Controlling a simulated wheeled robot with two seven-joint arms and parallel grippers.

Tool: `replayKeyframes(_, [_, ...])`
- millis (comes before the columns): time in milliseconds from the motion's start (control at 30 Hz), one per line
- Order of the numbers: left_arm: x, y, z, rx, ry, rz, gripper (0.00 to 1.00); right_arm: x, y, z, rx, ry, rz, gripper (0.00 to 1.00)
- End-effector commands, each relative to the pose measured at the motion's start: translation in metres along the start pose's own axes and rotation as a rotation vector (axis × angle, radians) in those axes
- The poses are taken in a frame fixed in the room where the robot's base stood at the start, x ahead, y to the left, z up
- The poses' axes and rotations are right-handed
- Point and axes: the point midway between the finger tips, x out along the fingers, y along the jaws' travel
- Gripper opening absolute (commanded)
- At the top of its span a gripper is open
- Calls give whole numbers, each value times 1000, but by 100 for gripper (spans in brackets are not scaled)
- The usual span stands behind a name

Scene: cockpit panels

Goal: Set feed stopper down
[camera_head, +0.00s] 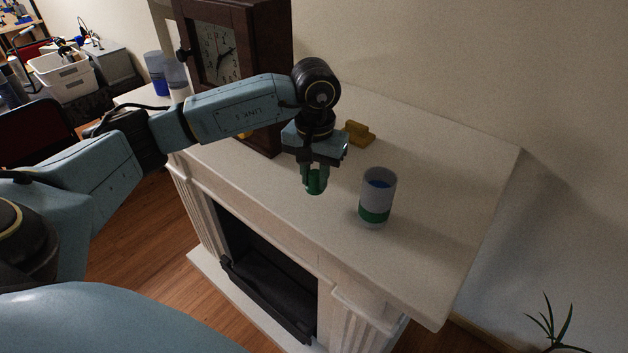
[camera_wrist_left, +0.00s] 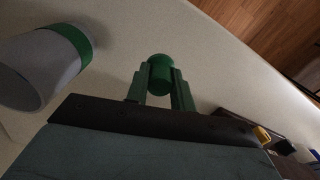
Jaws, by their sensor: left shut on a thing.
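My left gripper (camera_head: 315,182) points down over the white mantelpiece and is shut on the feed stopper, a small green cylinder (camera_head: 316,183). In the left wrist view the green stopper (camera_wrist_left: 160,74) sits between the two fingertips (camera_wrist_left: 160,84). I cannot tell whether the stopper's underside touches the mantel top. A grey cylinder with a green band (camera_head: 377,198) stands upright to the right of the gripper, with blue inside its top; it also shows in the left wrist view (camera_wrist_left: 45,65). My right gripper is not in view.
The mantelpiece top (camera_head: 440,190) is clear at the right and front. A dark wooden clock (camera_head: 218,50) stands behind my left arm. A yellow piece (camera_head: 358,133) lies behind the gripper. Cylinders with blue (camera_head: 157,73) stand at the mantel's left end.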

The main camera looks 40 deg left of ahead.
Motion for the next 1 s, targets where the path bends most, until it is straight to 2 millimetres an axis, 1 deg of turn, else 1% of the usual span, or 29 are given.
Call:
replayKeyframes(133, [21, 0, 1, 0, -5, 0, 2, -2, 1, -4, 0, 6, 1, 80])
replayKeyframes(233, [32, 0, 1, 1, -3, 0, 2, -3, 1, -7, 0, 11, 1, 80])
replayKeyframes(467, [34, 0, 0, 1, 0, 0, 2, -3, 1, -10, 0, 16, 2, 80])
replayKeyframes(633, [39, 0, 0, 1, 0, 0, 2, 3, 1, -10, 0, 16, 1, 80])
replayKeyframes(667, [38, 0, 0, 1, 0, 0, 28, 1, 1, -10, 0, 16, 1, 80])
replayKeyframes(800, [37, 0, 0, 1, 0, 0, 45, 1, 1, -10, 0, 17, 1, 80])
replayKeyframes(1000, [37, 0, 0, 1, -1, 0, 45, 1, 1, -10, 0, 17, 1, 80])
